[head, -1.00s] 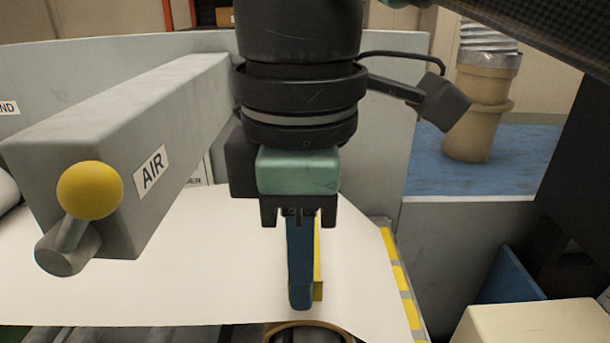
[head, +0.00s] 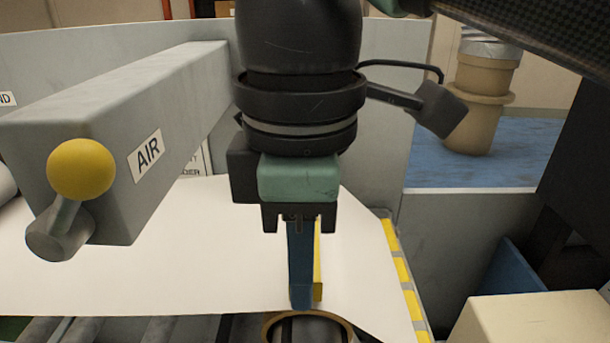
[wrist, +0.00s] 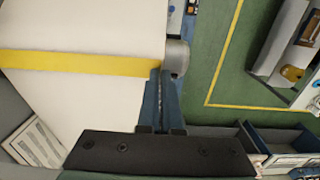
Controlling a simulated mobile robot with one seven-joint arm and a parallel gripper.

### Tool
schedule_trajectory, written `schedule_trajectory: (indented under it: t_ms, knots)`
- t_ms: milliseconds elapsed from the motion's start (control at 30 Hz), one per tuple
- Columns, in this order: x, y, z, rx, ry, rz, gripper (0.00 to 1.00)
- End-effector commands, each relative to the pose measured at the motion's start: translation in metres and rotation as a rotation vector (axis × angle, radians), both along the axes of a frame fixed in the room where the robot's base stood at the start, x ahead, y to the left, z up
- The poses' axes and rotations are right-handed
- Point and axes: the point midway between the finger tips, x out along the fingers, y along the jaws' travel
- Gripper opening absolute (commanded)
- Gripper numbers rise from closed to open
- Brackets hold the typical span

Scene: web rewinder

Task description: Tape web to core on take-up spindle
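My gripper (head: 301,303) points down in front of the white web (head: 120,260). Its blue fingers are close together on a yellow tape strip (head: 317,275). In the wrist view the strip (wrist: 80,63) runs from the fingertips (wrist: 160,75) to the left edge of the picture, over the white web (wrist: 85,30); I cannot tell whether it touches the web. A tan, ring-ended core (head: 309,326) shows just below the fingertips at the bottom of the head view, mostly cut off. A grey cylinder end (wrist: 177,58) lies beside the fingertips in the wrist view.
A grey beam (head: 165,110) with an AIR label and a yellow-knobbed lever (head: 80,168) stands at left. A yellow-marked edge (head: 402,270) borders the web at right. A cream box (head: 525,320) and a blue bin (head: 508,270) are at lower right.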

Motion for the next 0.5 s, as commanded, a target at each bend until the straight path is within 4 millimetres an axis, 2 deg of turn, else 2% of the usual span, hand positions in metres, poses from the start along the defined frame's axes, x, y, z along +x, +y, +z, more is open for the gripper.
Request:
schedule_trajectory:
  t_ms: [500]
  knots:
    - [0.0001,0.0004,-0.0040,0.000,-0.001,0.000,0.00]
